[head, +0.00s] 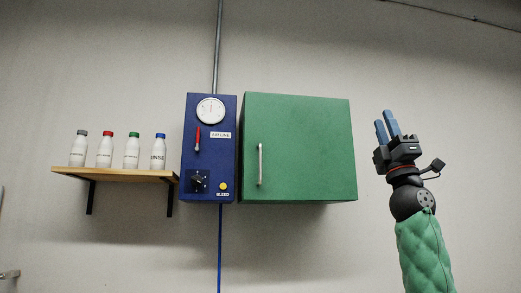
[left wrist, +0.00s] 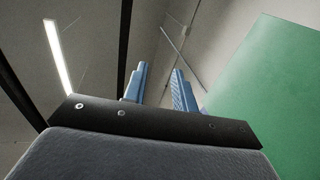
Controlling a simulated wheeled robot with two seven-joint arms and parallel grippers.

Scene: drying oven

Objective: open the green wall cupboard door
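The green wall cupboard (head: 310,150) hangs on the wall in the middle of the head view, its door (head: 285,130) shut. A pale vertical bar handle (head: 260,165) is on the left part of the door. In the left wrist view the fingers (left wrist: 160,72) are also apart, and a green cupboard surface (left wrist: 275,90) fills the right side. The handle is not seen there.
A blue air-line box (head: 210,150) with a gauge, red lever and knob hangs close to the cupboard's left. A wooden shelf (head: 115,174) with several bottles is further left. The wall right of the cupboard is clear apart from my arm.

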